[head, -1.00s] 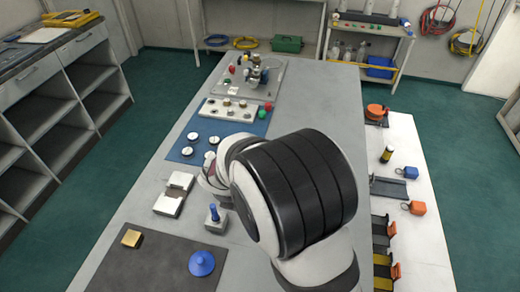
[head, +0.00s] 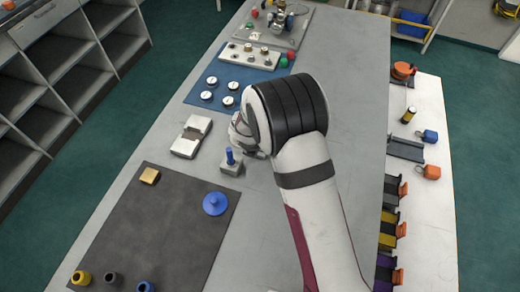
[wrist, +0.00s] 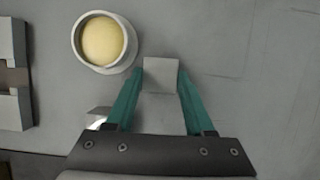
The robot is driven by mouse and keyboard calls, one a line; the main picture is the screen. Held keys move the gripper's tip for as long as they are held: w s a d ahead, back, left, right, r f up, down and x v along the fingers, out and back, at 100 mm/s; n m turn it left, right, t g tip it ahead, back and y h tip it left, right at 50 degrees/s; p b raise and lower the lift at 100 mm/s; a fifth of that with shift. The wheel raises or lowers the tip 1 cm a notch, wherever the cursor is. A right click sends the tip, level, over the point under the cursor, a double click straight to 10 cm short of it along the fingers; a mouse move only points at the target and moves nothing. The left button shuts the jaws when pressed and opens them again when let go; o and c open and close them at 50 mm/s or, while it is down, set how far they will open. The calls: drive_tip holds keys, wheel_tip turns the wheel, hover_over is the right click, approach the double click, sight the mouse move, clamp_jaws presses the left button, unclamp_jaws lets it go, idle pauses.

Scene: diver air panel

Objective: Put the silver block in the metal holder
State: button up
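The silver block (wrist: 160,76) shows in the wrist view as a small grey square between the teal fingertips of my gripper (wrist: 160,82). The fingers stand close along both its sides; whether they press on it, and whether it is off the table, I cannot tell. The metal holder (head: 180,147), a silver piece with a gap across its middle, lies on the table left of my gripper in the head view. Part of it shows at the wrist view's left edge (wrist: 14,50). My arm hides the block and most of my gripper in the head view.
A round white cup with a cream inside (wrist: 103,40) stands close to my left finger. A blue peg on a grey base (head: 230,160) is near my gripper. Gauges lie on a blue mat (head: 205,82).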

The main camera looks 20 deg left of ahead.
clamp_jaws()
